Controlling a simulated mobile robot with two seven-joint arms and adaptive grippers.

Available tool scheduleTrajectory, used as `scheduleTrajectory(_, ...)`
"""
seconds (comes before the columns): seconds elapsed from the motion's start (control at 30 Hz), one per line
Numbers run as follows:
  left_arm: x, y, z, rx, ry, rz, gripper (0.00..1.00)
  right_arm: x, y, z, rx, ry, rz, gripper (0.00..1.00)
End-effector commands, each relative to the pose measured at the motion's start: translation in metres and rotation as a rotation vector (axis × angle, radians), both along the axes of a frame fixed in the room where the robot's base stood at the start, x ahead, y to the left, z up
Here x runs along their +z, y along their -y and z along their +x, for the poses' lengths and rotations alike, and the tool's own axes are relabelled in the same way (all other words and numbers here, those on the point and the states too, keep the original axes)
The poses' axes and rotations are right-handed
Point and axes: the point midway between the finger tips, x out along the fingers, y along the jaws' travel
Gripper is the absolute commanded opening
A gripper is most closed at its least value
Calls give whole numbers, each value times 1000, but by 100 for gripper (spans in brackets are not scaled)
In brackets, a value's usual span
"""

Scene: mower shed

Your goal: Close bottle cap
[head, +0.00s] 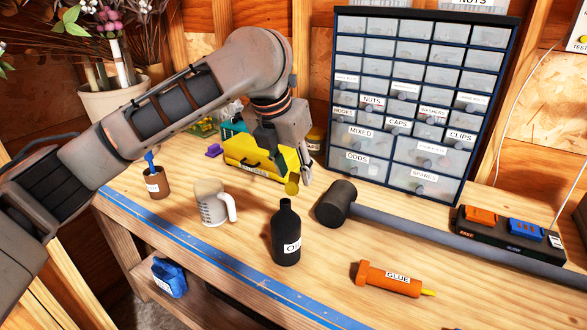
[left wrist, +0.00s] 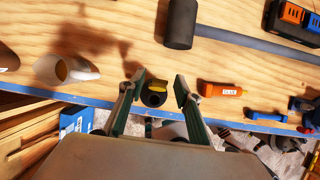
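A black bottle (head: 286,240) with a white oil label stands upright on the workbench in the head view. Its yellow cap (head: 291,187) shows as a tilted disc just above the neck; I cannot tell how it is joined to the bottle. In the left wrist view the cap (left wrist: 158,85) lies over the edge of the bottle top (left wrist: 153,99). My left gripper (head: 288,164) is above and behind the bottle, open, its fingers on either side of the cap with gaps. My right gripper is not in view.
A white measuring jug (head: 211,208) stands left of the bottle. A mallet (head: 337,203) lies to the right, its handle running right. An orange glue tube (head: 388,279) lies front right. A yellow case (head: 250,158) and drawer cabinet (head: 418,95) stand behind.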

Motion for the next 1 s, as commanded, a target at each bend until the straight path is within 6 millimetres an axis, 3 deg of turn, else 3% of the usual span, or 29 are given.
scheduleTrajectory(0.07, 0, 0, 0, 0, 0, 0, 33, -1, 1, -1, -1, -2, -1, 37)
scheduleTrajectory(0.2, 0, 0, 0, 0, 0, 0, 0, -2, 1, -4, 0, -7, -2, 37)
scheduleTrajectory(0.67, 1, -3, -4, -1, 50, -28, 0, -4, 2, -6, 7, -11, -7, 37)
scheduleTrajectory(1.0, 1, -11, -18, -4, 261, -148, 0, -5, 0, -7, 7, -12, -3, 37)
